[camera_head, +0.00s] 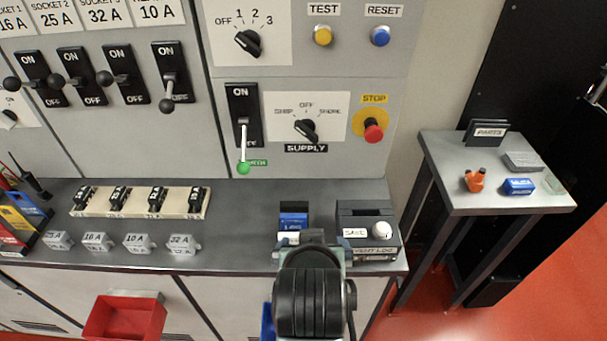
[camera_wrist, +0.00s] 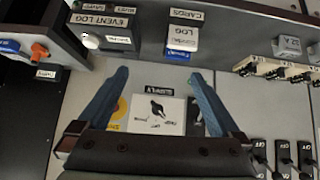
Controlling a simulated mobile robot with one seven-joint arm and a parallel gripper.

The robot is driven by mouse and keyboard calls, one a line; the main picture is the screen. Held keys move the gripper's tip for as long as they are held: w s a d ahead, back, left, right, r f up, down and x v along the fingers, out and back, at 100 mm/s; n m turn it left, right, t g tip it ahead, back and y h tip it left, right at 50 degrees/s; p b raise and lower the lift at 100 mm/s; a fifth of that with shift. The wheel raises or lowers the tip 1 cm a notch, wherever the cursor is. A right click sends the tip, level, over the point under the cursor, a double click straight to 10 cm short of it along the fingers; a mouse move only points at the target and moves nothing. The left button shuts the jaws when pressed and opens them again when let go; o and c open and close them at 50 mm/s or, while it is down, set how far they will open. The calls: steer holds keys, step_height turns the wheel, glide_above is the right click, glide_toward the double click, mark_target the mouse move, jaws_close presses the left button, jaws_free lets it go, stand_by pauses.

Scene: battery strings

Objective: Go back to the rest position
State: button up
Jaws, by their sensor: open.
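My gripper (camera_wrist: 158,78) is open and empty in the wrist view, its two blue fingers spread wide apart. In the head view my arm's black wrist rises at the bottom centre, hiding most of the gripper near the bench's front edge. Behind the fingers in the wrist view is the supply panel (camera_wrist: 158,115) with its black knob (camera_wrist: 156,108). The blue card holder (camera_wrist: 182,40) and the event log box (camera_wrist: 108,34) lie beyond the fingertips. I see nothing held between the fingers.
A green-tipped lever (camera_head: 243,150) and red stop button (camera_head: 373,132) are on the cabinet. A parts table (camera_head: 460,195) stands right; a red bin (camera_head: 125,318) hangs at the front left.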

steer(key=w+r+t, duration=0.2)
steer(key=r+t, duration=0.3)
steer(key=r, duration=0.8)
steer(key=w+r+t, duration=0.3)
steer(key=r+t, duration=0.2)
steer(key=r, duration=0.8)
steer(key=s+r+t, duration=0.4)
steer(key=s+r, duration=0.2)
steer(key=r, duration=0.5)
steer(key=s+a+r+t, duration=0.1)
steer(key=s+r+t, duration=0.3)
steer(key=r, duration=0.8)
steer(key=shift+s+a+t, duration=0.3)
steer(key=shift+s, duration=0.85)
